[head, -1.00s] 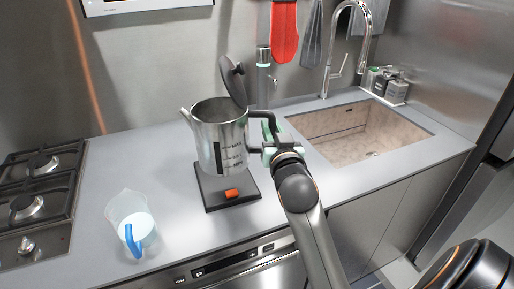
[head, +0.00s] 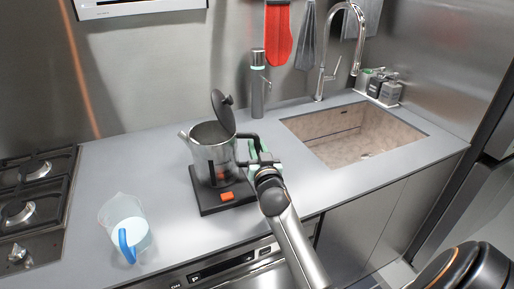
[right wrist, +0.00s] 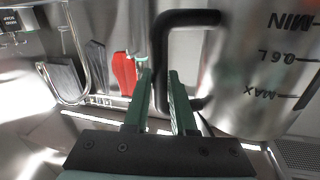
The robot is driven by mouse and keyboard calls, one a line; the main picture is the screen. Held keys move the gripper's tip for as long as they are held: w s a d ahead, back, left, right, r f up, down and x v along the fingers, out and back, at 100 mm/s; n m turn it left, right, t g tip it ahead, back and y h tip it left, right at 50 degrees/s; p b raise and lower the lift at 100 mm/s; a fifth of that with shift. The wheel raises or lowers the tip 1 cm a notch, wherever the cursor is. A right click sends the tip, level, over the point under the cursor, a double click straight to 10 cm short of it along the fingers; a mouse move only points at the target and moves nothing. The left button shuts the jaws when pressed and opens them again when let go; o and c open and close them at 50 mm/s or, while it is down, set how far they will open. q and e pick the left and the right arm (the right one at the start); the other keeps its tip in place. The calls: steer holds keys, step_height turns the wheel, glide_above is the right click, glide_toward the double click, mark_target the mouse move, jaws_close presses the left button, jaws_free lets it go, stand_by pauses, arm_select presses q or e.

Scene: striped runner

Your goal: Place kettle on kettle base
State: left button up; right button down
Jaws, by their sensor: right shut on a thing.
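The steel kettle (head: 213,154) has its black lid (head: 223,109) tipped open and its spout to the left. It stands upright at the black kettle base (head: 212,207). It looks to be on or just above the base; I cannot tell whether it touches. The base has an orange switch (head: 227,196) at its front. My right gripper (head: 262,158) is shut on the kettle's black handle at the kettle's right side. In the right wrist view the green fingers of my right gripper (right wrist: 161,88) are around the handle (right wrist: 160,62), with the kettle body (right wrist: 255,75) on the right. My left gripper is not in view.
A clear jug (head: 128,225) with a blue handle stands on the counter, front left. A gas hob (head: 30,210) is at the far left. A sink (head: 355,131) with a tap is at the right.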

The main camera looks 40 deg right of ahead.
steer(key=shift+r, duration=0.1)
steer(key=c, duration=0.7)
jaws_free()
steer(key=shift+c, duration=0.2)
steer(key=shift+s+a, duration=0.1)
steer(key=shift+s, duration=0.05)
